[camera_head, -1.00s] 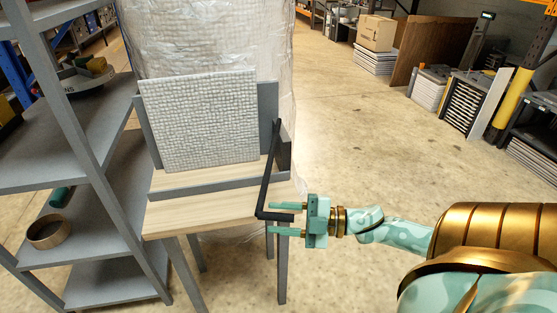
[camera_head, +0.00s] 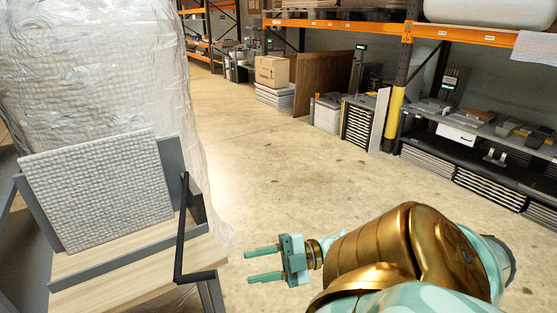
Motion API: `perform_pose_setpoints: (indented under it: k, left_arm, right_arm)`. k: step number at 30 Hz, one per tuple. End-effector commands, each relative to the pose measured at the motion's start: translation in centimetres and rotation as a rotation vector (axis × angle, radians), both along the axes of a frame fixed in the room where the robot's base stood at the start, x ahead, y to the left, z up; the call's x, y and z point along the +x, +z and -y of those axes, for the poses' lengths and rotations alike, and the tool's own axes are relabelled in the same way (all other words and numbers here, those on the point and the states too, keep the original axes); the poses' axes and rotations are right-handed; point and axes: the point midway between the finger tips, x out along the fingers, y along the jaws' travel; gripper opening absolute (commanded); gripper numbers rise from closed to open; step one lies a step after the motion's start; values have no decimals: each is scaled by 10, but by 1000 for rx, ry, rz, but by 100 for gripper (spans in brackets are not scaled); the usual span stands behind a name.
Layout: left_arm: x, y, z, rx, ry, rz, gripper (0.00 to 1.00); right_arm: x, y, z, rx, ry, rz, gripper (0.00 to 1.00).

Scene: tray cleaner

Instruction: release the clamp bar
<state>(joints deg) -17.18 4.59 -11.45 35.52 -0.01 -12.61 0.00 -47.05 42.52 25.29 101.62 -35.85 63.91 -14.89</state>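The black clamp bar (camera_head: 181,232) is at the right end of a small wooden stand (camera_head: 140,277) in the head view. It runs up from a bent lower end at the stand's front right to a dark bracket at the back. A grey woven-textured panel (camera_head: 98,190) leans upright on the stand behind a grey front rail (camera_head: 130,259). My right gripper (camera_head: 264,264) is open and empty, to the right of the bar's lower end and apart from it, with its fingers pointing left. My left gripper is not in view.
A plastic-wrapped stack (camera_head: 95,70) stands behind the stand. A grey shelf edge shows at the far left. Open concrete floor (camera_head: 290,175) lies to the right. Racks with trays (camera_head: 480,150) and a cardboard box (camera_head: 272,72) stand farther back.

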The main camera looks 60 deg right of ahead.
Motion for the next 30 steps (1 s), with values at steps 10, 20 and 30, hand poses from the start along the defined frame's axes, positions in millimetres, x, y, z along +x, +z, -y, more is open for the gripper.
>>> perform_pose_setpoints:
  k: [10, 20, 30]
  left_arm:
    - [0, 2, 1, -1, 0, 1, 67]
    - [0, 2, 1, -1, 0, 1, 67]
    - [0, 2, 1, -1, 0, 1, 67]
  right_arm:
    - [-34, -1, 28, 1, -1, -2, 40]
    - [-34, -1, 28, 1, 0, -1, 40]
    - [-32, -4, 30, -10, -18, -18, 40]
